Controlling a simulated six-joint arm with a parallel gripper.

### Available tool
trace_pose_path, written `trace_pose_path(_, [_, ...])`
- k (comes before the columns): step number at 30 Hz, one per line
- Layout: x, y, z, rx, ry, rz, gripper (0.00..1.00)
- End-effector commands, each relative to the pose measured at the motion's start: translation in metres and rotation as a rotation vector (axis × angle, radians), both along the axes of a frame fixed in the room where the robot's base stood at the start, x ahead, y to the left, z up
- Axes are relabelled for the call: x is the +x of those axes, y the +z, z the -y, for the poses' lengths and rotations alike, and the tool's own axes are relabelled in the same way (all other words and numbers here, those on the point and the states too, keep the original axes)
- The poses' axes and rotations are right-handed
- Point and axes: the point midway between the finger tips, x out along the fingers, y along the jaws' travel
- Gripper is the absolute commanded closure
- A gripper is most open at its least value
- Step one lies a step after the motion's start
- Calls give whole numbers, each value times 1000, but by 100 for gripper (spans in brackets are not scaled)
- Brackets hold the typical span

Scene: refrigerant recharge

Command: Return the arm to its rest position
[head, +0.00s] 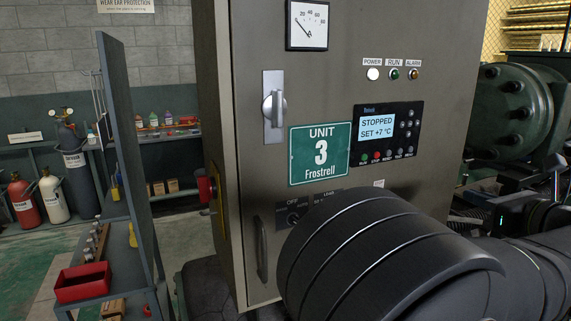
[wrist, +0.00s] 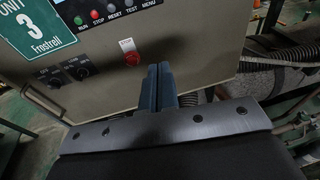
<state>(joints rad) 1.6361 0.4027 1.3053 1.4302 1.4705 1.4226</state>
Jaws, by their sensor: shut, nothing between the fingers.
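My gripper (wrist: 158,88) shows in the wrist view with its two blue fingers shut together and nothing between them. The fingers are in front of the lower part of the grey control cabinet (wrist: 200,30); I cannot tell whether they touch it. In the head view my dark arm (head: 370,255) fills the lower right and covers part of the cabinet front (head: 240,110). The gripper's fingers cannot be made out in the head view.
The cabinet carries a display reading STOPPED, SET +7 °C (head: 377,127), and a handle (head: 273,107). A red switch (wrist: 131,57) is just left of the fingers. Grey hose (wrist: 275,60) and pipes lie to the right. A shelf with a red bin (head: 83,283) stands left.

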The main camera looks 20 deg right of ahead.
Motion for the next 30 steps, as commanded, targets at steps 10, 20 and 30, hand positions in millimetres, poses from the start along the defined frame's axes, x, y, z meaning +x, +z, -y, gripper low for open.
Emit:
trace_pose_path(10, [-4,34,-20,13,114,137,100])
trace_pose_path(20, [-5,37,-21,13,124,149,100])
trace_pose_path(30, [-5,34,-25,13,124,148,37])
